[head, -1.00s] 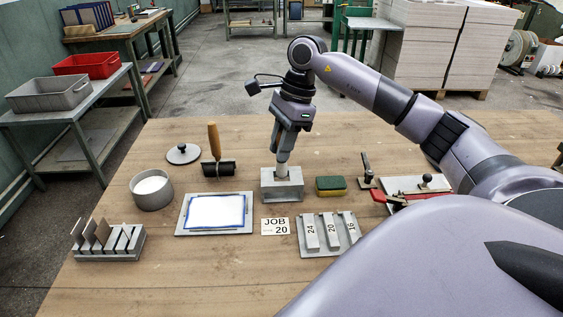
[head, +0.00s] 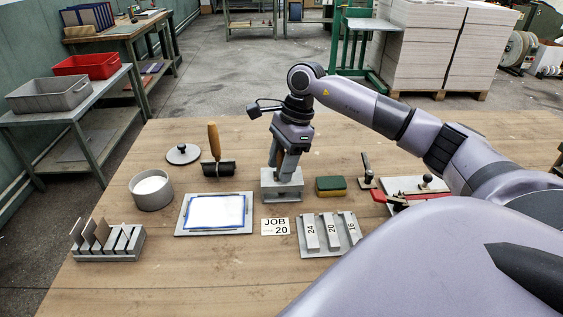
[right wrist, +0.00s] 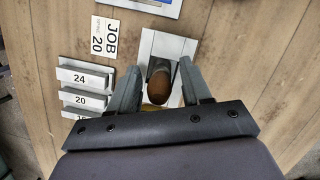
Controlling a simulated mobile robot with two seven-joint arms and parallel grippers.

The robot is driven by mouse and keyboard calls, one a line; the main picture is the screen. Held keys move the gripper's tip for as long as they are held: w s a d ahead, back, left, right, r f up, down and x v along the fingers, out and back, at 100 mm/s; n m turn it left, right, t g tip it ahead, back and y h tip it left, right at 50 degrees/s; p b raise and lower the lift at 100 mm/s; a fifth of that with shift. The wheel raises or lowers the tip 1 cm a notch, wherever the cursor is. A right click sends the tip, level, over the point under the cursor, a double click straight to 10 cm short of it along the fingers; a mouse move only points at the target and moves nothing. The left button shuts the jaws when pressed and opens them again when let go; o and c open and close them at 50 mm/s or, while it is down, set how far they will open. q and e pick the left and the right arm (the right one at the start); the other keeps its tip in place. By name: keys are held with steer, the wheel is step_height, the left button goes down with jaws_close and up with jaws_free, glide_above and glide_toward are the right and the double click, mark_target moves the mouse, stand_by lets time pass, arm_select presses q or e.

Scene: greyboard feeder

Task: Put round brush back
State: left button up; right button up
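The round brush shows in the right wrist view as a brown rounded handle end (right wrist: 159,88), seen nearly end-on. It stands in a grey block holder (head: 282,190), which also shows in the right wrist view (right wrist: 168,46). In the head view the brush is mostly hidden by the fingers. My right gripper (head: 285,166) points down just above the holder. Its two fingers (right wrist: 160,90) are spread on either side of the handle, with a gap visible on each side. My left gripper is in neither view.
A green and yellow sponge (head: 331,186) lies right of the holder. A roller with a wooden handle (head: 214,143) stands left. A JOB 20 card (head: 275,227) and a numbered block rack (head: 308,251) lie in front. A round pot (head: 151,190) is farther left.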

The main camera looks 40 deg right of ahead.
steer(key=shift+r, duration=0.3)
steer(key=v, duration=1.1)
steer(key=shift+d+r+p, duration=0.2)
steer(key=shift+r+p, duration=0.1)
steer(key=shift+r, duration=0.05)
steer(key=shift+s, duration=0.1)
